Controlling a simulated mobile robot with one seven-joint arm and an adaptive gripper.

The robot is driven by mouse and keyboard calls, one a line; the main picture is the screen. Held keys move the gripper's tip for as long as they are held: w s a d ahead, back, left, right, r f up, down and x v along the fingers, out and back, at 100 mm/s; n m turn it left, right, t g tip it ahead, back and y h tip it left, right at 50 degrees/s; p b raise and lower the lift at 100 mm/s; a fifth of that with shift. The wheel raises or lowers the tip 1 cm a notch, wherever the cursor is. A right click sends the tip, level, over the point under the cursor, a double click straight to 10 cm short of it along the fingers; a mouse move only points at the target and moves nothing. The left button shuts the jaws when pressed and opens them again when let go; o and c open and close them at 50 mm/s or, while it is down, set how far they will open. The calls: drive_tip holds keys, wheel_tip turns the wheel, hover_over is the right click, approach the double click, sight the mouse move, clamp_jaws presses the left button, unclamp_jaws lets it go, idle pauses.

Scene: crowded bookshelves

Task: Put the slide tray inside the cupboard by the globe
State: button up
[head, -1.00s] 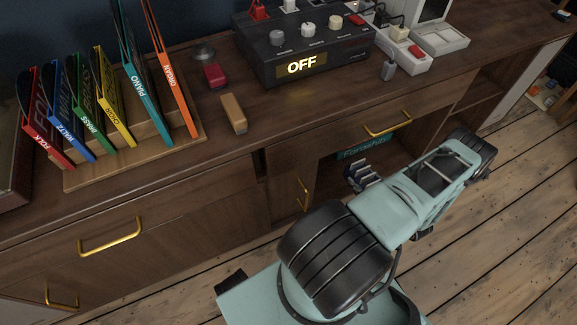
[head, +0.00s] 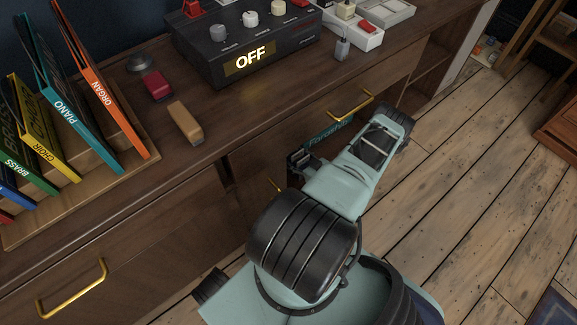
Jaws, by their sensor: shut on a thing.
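My gripper (head: 301,160) shows only as a small dark, slatted shape at the left side of my folded arm, in front of the low cabinet. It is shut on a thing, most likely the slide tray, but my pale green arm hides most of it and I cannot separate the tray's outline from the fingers. No globe is in view, so I cannot tell which cupboard stands by it.
A long wooden cabinet (head: 205,160) carries upright coloured folders (head: 75,108), a red block (head: 157,87), a tan block (head: 185,122) and a black control box reading OFF (head: 250,62). A brass drawer handle (head: 350,106) juts out near my arm. Bare floor (head: 450,190) lies to the right.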

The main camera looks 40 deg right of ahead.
drive_tip(key=w+f, duration=0.1)
drive_tip(key=w+f+b, duration=0.1)
drive_tip(key=shift+a+f, duration=0.35)
drive_tip(key=shift+w+f+b, duration=0.15)
drive_tip(key=shift+f+b, duration=0.45)
drive_tip(key=shift+f, duration=0.9)
drive_tip(key=shift+f, duration=0.15)
drive_tip(key=o, duration=1.2)
drive_tip(key=shift+o, duration=0.2)
drive_tip(key=p+v, duration=0.4)
drive_tip(key=v, duration=0.8)
